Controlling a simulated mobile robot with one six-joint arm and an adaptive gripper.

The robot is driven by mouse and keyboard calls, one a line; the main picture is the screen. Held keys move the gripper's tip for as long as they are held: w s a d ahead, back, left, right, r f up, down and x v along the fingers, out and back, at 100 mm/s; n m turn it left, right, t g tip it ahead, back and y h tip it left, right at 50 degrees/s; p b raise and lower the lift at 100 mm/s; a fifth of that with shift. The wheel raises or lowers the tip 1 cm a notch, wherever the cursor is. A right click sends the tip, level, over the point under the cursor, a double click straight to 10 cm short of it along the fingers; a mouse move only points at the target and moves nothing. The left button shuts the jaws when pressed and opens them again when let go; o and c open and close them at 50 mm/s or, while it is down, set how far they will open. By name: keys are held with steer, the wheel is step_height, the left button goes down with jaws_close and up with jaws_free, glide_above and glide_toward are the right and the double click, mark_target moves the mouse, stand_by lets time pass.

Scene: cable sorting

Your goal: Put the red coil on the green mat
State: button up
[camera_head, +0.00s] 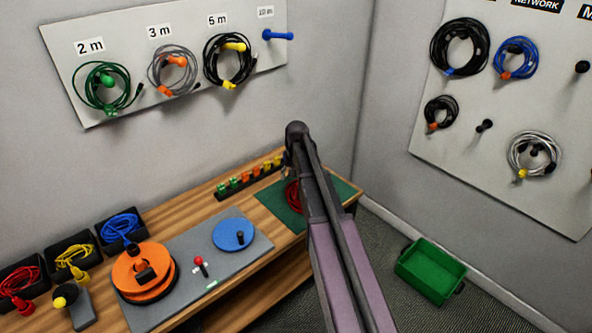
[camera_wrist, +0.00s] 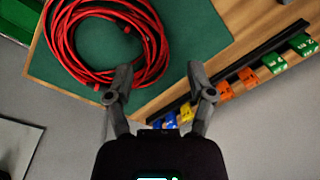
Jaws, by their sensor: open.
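The red coil (camera_wrist: 154,48) lies on the green mat (camera_wrist: 200,35) in the wrist view, its top edge cut off by the frame. In the head view a part of the red coil (camera_head: 292,196) shows on the green mat (camera_head: 343,189), the rest hidden behind my arm. My gripper (camera_wrist: 158,78) is open, with nothing between its fingers. Its left fingertip appears over the near edge of the coil; its right fingertip is over the mat's edge. I cannot tell whether the left finger touches the coil.
A rack of coloured connectors (camera_head: 250,173) stands along the bench's back edge. A grey board holds an orange reel (camera_head: 132,285) and a blue disc (camera_head: 234,234). Black bins of red, yellow and blue cables are at left. A green crate (camera_head: 432,268) is on the floor. Coils hang on wall boards.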

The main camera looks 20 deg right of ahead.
steer(key=s+a+n, duration=0.1)
steer(key=s+a, duration=0.3)
steer(key=s, duration=0.4)
steer(key=s+a+n, duration=0.1)
steer(key=s+a, duration=0.4)
steer(key=s, duration=0.3)
steer(key=s+a+n+h, duration=0.1)
steer(key=s+a, duration=0.3)
steer(key=s, duration=0.4)
steer(key=shift+s+a+n, duration=0.15)
steer(key=shift+n, duration=0.45)
steer(key=shift+r, duration=0.1)
steer(key=shift+r, duration=0.1)
